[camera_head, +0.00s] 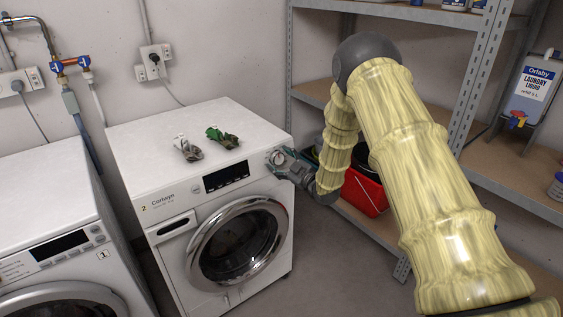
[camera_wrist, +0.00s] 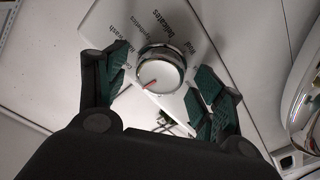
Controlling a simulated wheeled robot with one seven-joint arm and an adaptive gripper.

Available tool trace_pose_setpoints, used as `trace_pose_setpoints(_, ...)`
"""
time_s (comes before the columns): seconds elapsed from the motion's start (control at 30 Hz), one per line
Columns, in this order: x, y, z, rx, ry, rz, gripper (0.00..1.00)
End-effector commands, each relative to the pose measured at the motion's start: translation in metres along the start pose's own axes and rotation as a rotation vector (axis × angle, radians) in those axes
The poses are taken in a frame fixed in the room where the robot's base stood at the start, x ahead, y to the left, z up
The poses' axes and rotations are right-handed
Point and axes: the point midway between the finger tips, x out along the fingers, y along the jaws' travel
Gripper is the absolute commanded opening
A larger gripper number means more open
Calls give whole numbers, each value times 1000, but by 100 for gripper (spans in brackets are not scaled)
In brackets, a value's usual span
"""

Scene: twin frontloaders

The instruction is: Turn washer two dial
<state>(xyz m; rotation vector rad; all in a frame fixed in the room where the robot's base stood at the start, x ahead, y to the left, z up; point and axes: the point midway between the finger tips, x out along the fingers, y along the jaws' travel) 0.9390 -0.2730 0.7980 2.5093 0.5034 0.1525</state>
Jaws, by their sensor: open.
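Washer two (camera_head: 160,240) is a white frontloader marked "2 Corleyn", with a round chrome-rimmed door (camera_head: 238,242) that is shut. Its dial (camera_head: 276,158) is at the right end of the front panel. In the wrist view the dial (camera_wrist: 161,70) is a chrome-ringed knob with a white face and a red pointer line towards the lower left. Printed programme words surround it, partly readable. My gripper (camera_wrist: 157,92) is open, with green-padded fingers on either side of the dial. Whether the pads touch it, I cannot tell. In the head view my gripper (camera_head: 288,167) partly hides the dial.
A pair of gloves (camera_head: 205,143) lies on washer two. Washer one (camera_head: 45,210) stands at the left. A metal shelf (camera_head: 425,15) with bottles is at the right, with a red bucket (camera_head: 362,195) behind my arm. Laundry liquid (camera_head: 533,84) stands on the shelf.

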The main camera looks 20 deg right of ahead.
Motion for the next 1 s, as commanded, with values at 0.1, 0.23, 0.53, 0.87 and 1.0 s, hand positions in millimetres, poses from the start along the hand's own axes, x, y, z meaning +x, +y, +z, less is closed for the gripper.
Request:
trace_pose_setpoints(0.1,0,0,0,0,0,0,61)
trace_pose_setpoints(0.23,0,0,0,0,0,0,37)
trace_pose_setpoints(0.53,0,0,0,9,0,2,22)
trace_pose_setpoints(0.87,0,1,0,152,-8,28,22)
trace_pose_setpoints(1.0,0,1,-1,257,-14,47,22)
